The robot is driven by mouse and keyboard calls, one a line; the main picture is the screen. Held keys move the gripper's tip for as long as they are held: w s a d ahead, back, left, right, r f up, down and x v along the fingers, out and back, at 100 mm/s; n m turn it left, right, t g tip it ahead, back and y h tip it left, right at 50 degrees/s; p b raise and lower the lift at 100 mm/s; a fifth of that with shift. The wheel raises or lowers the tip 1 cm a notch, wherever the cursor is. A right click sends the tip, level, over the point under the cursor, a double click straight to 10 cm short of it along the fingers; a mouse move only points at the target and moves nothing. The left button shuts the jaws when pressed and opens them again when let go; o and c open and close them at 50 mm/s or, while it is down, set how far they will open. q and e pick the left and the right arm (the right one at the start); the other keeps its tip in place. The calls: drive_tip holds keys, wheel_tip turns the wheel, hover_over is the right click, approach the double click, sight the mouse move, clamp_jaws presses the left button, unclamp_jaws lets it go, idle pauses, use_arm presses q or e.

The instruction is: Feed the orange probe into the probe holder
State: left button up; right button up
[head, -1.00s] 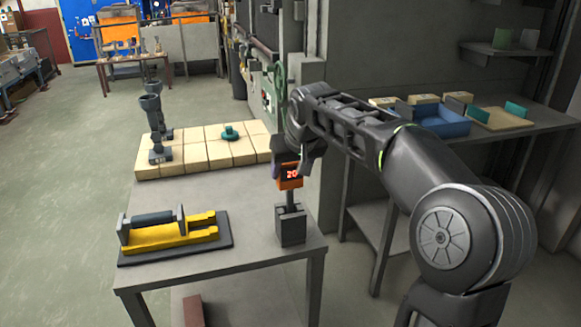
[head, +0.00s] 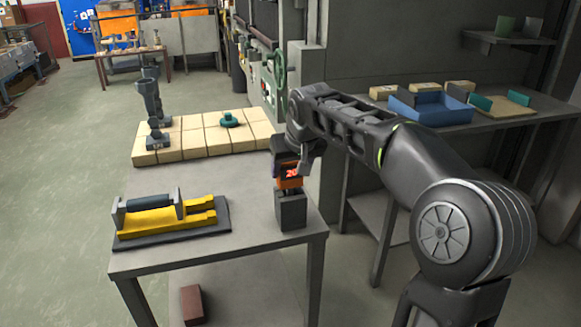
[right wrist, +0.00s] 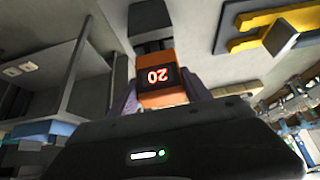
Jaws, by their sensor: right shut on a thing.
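The orange probe (head: 288,183) has a lit display reading 20 and is upright at the table's right front corner. Its lower end is down in the dark grey block-shaped probe holder (head: 291,212), and the orange head sits just above the holder's top. My right gripper (head: 287,168) is shut on the probe from above. In the right wrist view the orange probe (right wrist: 160,88) is between the fingers, with the probe holder (right wrist: 151,22) beyond it. How deep the shaft sits inside is hidden. My left gripper is not in view.
A yellow tool (head: 160,219) with a dark handle lies on a dark mat at the table's left. Tan blocks (head: 190,145) at the back carry dark fittings and a green knob (head: 229,119). A blue tray (head: 430,107) stands on the right bench.

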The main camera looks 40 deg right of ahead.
drive_tip(key=shift+w, duration=0.1)
drive_tip(key=o, duration=1.6)
drive_tip(key=v, duration=0.7)
drive_tip(key=shift+s+r, duration=0.2)
drive_tip(key=shift+r, duration=0.1)
